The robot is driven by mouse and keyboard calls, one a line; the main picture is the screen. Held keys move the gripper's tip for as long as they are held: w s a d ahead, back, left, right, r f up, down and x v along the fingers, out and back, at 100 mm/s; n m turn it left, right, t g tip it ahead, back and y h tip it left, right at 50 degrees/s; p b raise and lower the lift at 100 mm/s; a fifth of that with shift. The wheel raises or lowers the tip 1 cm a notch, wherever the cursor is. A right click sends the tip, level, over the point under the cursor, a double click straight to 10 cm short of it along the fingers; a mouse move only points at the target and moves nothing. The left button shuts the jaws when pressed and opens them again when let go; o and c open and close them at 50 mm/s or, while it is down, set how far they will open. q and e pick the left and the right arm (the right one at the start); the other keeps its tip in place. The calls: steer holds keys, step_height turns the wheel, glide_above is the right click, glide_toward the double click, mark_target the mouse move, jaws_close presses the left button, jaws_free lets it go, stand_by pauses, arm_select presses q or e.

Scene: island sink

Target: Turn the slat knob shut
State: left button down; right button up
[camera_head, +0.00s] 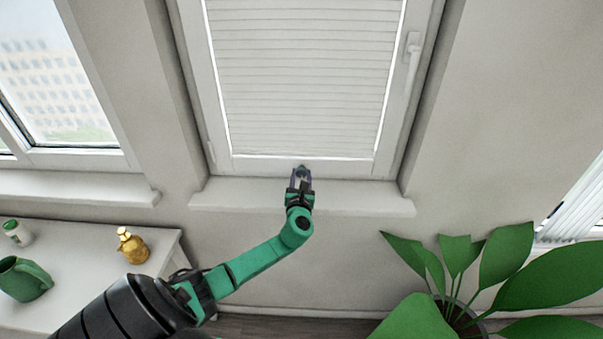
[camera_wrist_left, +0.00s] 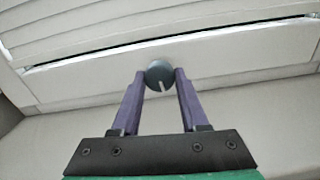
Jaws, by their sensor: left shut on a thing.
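The slat knob (camera_wrist_left: 158,74) is a small dark blue-grey disc with a pale line on its face, on the lower window frame in the left wrist view. In the head view the knob (camera_head: 302,169) shows as a small dark spot at the bottom of the blind window. My left gripper (camera_head: 301,175) reaches up to it from below; its purple fingers (camera_wrist_left: 160,84) are shut on the knob, one at each side. The pale line points down and slightly right. The slatted blind (camera_head: 304,75) looks closed in the head view. My right gripper is not in view.
A white sill (camera_head: 365,203) lies just under the knob. A window handle (camera_head: 412,62) is on the right of the frame. A large green plant (camera_head: 505,255) stands at the lower right. A white table (camera_head: 75,250) at the left holds a green jug (camera_head: 22,280) and a gold bottle (camera_head: 132,246).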

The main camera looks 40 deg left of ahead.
arm_select(q)
steer(key=shift+m, duration=0.6)
steer(key=shift+m+p, duration=0.3)
steer(key=shift+c, duration=2.1)
jaws_free()
steer(key=shift+s, duration=0.1)
steer(key=b+v, duration=0.1)
steer(key=v, duration=1.3)
steer(key=shift+d, duration=0.15)
steer(key=shift+s+f, duration=0.1)
steer(key=shift+f, duration=0.05)
